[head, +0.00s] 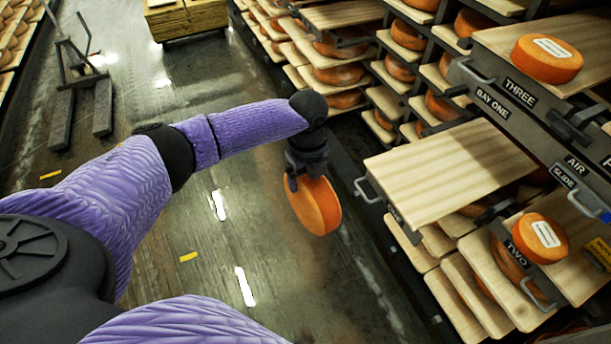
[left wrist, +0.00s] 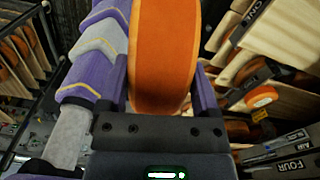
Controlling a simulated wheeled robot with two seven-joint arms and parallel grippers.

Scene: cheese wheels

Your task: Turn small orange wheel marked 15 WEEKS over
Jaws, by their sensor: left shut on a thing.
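My left gripper (head: 300,181) is shut on a small orange wheel (head: 317,207) and holds it up on edge in the air over the aisle, left of the shelves. The wheel also shows in the left wrist view (left wrist: 163,55), between the fingers, with its rim toward the camera. No label shows on the visible side of this wheel, so I cannot read any marking. My right gripper is not in view.
The pulled-out board ONE (head: 450,172) is bare. Wheels with white labels sit on board TWO (head: 538,238) and on board THREE (head: 547,59). Racks fill the right side. A pallet jack (head: 80,85) and stacked boards (head: 187,17) stand farther back.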

